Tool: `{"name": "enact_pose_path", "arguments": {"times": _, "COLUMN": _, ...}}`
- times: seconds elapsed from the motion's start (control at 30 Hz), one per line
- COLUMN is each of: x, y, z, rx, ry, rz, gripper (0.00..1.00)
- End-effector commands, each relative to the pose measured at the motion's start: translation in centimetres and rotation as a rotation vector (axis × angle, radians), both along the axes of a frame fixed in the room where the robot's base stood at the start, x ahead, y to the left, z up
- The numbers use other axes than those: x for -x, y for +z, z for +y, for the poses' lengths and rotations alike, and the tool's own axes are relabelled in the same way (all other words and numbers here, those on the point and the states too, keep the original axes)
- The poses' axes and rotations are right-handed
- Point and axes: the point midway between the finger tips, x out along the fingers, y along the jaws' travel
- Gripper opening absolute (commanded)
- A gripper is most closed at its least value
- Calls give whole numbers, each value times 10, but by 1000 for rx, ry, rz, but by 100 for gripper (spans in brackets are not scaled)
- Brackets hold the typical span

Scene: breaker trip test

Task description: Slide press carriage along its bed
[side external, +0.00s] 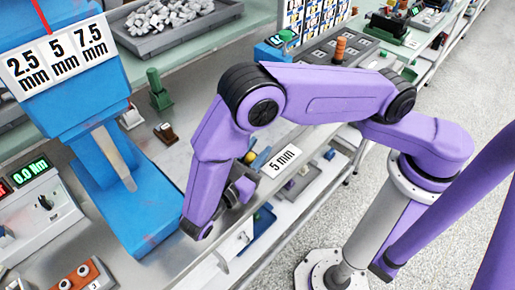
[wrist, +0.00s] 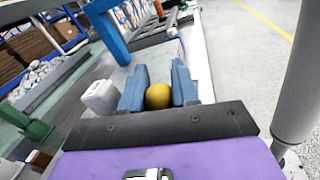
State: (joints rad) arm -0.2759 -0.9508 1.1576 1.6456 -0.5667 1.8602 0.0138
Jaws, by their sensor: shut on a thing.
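In the wrist view, my gripper (wrist: 158,90) has its two blue fingers closed on a yellow round knob-like thing (wrist: 158,96). I cannot tell whether it is part of the press carriage. A pale grey block (wrist: 100,97) stands close beside the left finger. In the side view, a tall blue press-like machine (side external: 62,75) stands at the left with a grey rod (side external: 115,160) and a sign reading 2.5, 5 and 7.5 mm (side external: 58,58). My wrist is low at the table's front edge, right of this machine; the fingers are mostly hidden there. No carriage or bed is clearly visible.
A green fixture (side external: 159,90) and a small brown block (side external: 166,133) stand behind my arm. A grey tray of pale lumps (side external: 170,25) is at the back. A control box (side external: 40,212) is at the left.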

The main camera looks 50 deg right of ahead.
Motion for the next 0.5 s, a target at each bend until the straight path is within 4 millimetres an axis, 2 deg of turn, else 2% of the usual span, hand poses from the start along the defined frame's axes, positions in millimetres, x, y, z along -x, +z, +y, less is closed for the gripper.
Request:
{"name": "enact_pose_path", "arguments": {"times": 0.07, "x": 1, "y": -1, "z": 0, "rx": -3, "ry": 0, "rz": 3, "gripper": 0}}
{"name": "enact_pose_path", "arguments": {"times": 0.1, "x": 1, "y": -1, "z": 0, "rx": -3, "ry": 0, "rz": 3, "gripper": 33}}
{"name": "enact_pose_path", "arguments": {"times": 0.13, "x": 1, "y": -1, "z": 0, "rx": -3, "ry": 0, "rz": 3, "gripper": 39}}
{"name": "enact_pose_path", "arguments": {"times": 0.5, "x": 1, "y": -1, "z": 4, "rx": -2, "ry": 0, "rz": 0, "gripper": 39}}
